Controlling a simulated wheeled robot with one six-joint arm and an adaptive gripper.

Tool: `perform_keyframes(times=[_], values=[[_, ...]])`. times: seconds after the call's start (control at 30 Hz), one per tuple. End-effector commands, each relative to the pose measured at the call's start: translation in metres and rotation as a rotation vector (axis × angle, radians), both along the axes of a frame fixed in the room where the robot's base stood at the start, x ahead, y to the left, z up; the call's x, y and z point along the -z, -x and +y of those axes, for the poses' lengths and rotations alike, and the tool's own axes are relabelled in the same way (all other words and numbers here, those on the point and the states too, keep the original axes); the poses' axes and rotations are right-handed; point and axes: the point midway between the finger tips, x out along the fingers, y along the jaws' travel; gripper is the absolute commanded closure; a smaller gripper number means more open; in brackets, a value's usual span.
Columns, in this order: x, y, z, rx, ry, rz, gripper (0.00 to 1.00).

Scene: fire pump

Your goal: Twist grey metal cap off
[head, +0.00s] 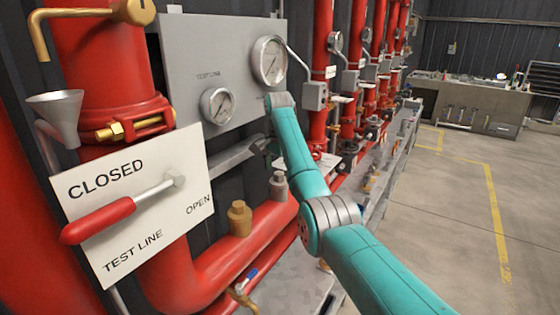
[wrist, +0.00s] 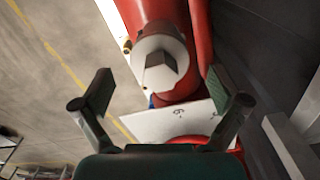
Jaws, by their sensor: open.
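The grey metal cap (head: 278,185) sits on top of the red horizontal pipe, with a squared head on a rounder base. In the wrist view the grey cap (wrist: 160,65) appears beyond the fingertips, centred between them. My gripper (wrist: 160,92) is open, with one finger on each side and neither seen touching the cap. In the head view my gripper (head: 264,150) is a dark shape just above the cap, partly hidden by my teal arm.
A brass cap (head: 240,217) stands on the same red pipe (head: 225,260), left of the grey one. A white test-line sign with a red-handled lever (head: 105,218) is at left. A grey gauge panel (head: 190,60) is behind. The floor (head: 440,230) at right is clear.

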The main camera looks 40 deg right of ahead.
Motion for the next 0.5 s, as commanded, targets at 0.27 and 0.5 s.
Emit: perform_keyframes(times=[0.27, 0.5], values=[[0.0150, 0.0014, 0.0034, 0.002, 0.000, 0.000, 0.03], [0.0149, 0.0014, 0.0034, 0.001, 0.000, 0.000, 0.03]])
